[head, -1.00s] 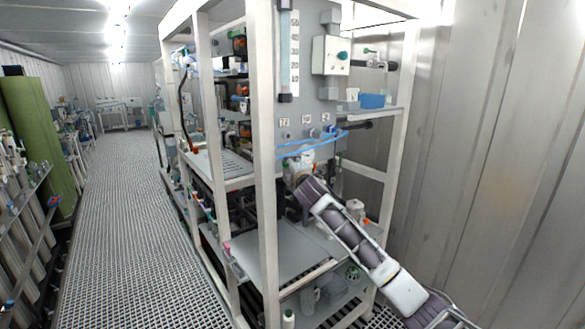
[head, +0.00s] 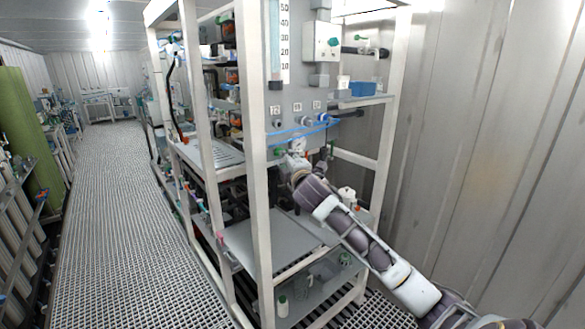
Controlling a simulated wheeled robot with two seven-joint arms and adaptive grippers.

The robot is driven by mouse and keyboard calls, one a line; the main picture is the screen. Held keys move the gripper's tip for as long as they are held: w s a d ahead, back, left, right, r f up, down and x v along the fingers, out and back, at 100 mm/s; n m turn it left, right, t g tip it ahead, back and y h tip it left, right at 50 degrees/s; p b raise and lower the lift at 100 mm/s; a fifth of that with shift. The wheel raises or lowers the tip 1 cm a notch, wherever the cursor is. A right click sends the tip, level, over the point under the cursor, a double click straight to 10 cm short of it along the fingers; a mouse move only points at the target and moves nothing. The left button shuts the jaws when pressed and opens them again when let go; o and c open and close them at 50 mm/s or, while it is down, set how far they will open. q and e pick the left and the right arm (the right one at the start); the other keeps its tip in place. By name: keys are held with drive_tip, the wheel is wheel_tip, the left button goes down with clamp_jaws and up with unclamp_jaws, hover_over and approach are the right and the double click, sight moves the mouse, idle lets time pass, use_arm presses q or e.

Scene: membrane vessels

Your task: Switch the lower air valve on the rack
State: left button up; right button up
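The white-framed rack (head: 262,215) stands in the middle of the head view, with a grey panel (head: 300,80) on its end. Small round fittings (head: 307,122) sit in a row low on this panel, with a blue tube running below them. I cannot tell for sure which part is the lower air valve; a small green piece (head: 279,152) shows under the tube. My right arm comes in from the lower right, and its gripper end (head: 297,150) is at the rack below the panel. Its fingers are too small and hidden to read. My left gripper is not in view.
A grey shelf (head: 262,243) lies below my arm, and a lower shelf holds small bottles (head: 283,305). A blue box (head: 363,88) sits on a right-hand ledge. A corrugated wall (head: 480,150) bounds the right. The grated aisle (head: 110,220) at left is clear.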

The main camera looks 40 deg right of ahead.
drive_tip(key=shift+v, duration=2.4)
drive_tip(key=shift+r, duration=0.1)
